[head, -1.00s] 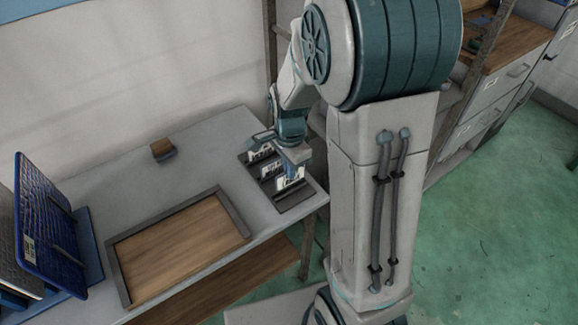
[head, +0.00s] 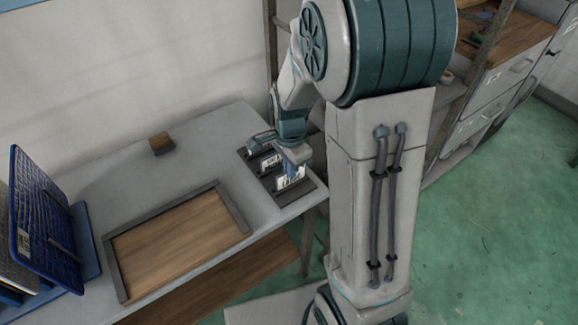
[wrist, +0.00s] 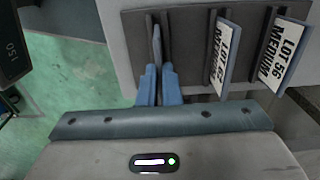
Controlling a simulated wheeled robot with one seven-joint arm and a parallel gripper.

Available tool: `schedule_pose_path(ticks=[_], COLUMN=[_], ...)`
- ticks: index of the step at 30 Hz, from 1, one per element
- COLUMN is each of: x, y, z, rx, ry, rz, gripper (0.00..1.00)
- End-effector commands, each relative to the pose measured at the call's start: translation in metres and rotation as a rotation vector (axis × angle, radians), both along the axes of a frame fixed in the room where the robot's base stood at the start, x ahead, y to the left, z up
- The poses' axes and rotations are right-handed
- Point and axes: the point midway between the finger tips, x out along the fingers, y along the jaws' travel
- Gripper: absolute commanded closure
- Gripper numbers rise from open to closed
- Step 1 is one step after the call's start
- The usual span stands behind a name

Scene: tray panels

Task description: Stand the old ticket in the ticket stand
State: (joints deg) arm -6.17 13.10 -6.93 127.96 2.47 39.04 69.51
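A dark slotted panel (head: 296,198) at the table's right end holds upright white tickets in separate slots. My gripper (head: 292,167) is over its front slot. In the wrist view, my gripper's blue fingers (wrist: 159,74) are closed on a thin ticket (wrist: 157,42) seen edge-on at the left slot, so its print is hidden there. In the head view this ticket (head: 289,181) stands under the gripper. Two other tickets reading LOT 56 MEDIUM stand apart to the right, the middle one (wrist: 225,55) and the far one (wrist: 284,55). A small wooden block (head: 161,142), possibly the ticket stand, sits at the table's back.
A wood-bottomed tray (head: 180,245) with a grey rim lies on the table left of the panel. The tabletop around the wooden block is clear.

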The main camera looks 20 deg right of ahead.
Motion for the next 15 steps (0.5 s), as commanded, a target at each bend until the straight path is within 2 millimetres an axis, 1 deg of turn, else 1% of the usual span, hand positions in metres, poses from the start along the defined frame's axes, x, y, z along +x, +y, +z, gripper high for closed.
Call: schedule_pose_path(ticks=[15], x=[-0.0002], y=[0.0002], z=[-0.0064], rx=[0.0], ry=[0.001], rz=[0.0], gripper=[1.0])
